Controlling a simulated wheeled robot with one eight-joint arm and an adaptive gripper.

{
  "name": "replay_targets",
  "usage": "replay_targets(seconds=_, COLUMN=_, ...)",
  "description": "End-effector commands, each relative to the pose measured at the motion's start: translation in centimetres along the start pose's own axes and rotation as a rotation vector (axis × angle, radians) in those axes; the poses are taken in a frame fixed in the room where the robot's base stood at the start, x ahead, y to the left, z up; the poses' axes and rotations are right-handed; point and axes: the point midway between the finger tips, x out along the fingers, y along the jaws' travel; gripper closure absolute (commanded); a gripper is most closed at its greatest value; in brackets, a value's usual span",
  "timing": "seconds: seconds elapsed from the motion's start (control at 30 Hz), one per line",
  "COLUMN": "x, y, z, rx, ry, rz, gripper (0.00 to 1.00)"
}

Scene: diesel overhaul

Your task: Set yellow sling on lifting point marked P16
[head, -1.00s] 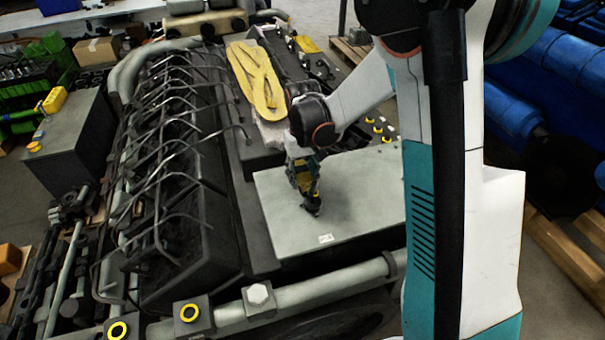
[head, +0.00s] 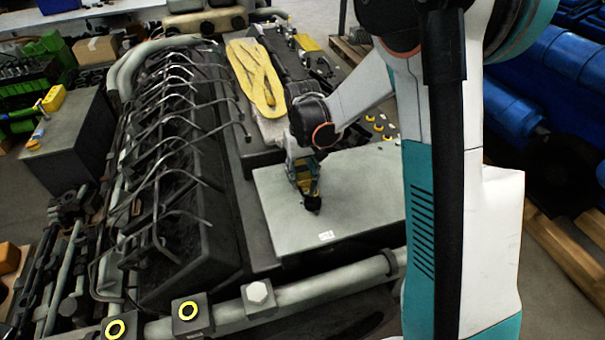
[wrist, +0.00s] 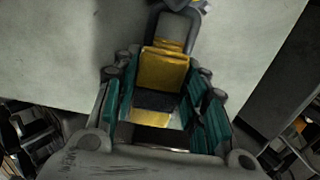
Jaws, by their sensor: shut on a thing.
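My gripper (wrist: 152,100) is shut on a yellow and black piece (wrist: 163,70) with a grey curved fitting at its far end. In the head view my gripper (head: 304,178) hangs over the pale flat plate (head: 350,205), with the dark end of the held piece close above or touching it; I cannot tell which. A yellow strap (head: 256,78) lies folded lengthwise on the engine top, behind my gripper. No P16 marking is readable.
Curved metal pipes (head: 165,120) stand up along the engine's left side. A thick pale pipe (head: 320,292) runs along the front. Several yellow-topped parts (head: 378,127) sit behind the plate. A dark cabinet (head: 72,135) stands at left. Most of the plate's surface is clear.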

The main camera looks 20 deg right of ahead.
Motion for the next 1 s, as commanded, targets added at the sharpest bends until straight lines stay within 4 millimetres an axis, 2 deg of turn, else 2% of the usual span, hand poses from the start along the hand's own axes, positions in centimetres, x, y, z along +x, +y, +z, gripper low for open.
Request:
replay_targets(seconds=0.17, x=0.0, y=0.0, z=0.0, rx=0.0, ry=0.0, rz=0.0, gripper=0.94)
replay_targets(seconds=0.2, x=0.0, y=0.0, z=0.0, rx=0.0, ry=0.0, rz=0.0, gripper=0.54)
replay_targets(seconds=0.27, x=0.0, y=0.0, z=0.0, rx=0.0, ry=0.0, rz=0.0, gripper=0.4)
replay_targets(seconds=0.3, x=0.0, y=0.0, z=0.0, rx=0.0, ry=0.0, rz=0.0, gripper=0.37)
replay_targets(seconds=0.7, x=-0.4, y=0.0, z=0.0, rx=0.0, ry=0.0, rz=0.0, gripper=0.37)
replay_targets(seconds=0.87, x=-2.6, y=0.0, z=0.0, rx=0.0, ry=0.0, rz=0.0, gripper=0.37)
replay_targets(seconds=1.0, x=-5.5, y=0.0, z=0.0, rx=0.0, ry=0.0, rz=0.0, gripper=0.37)
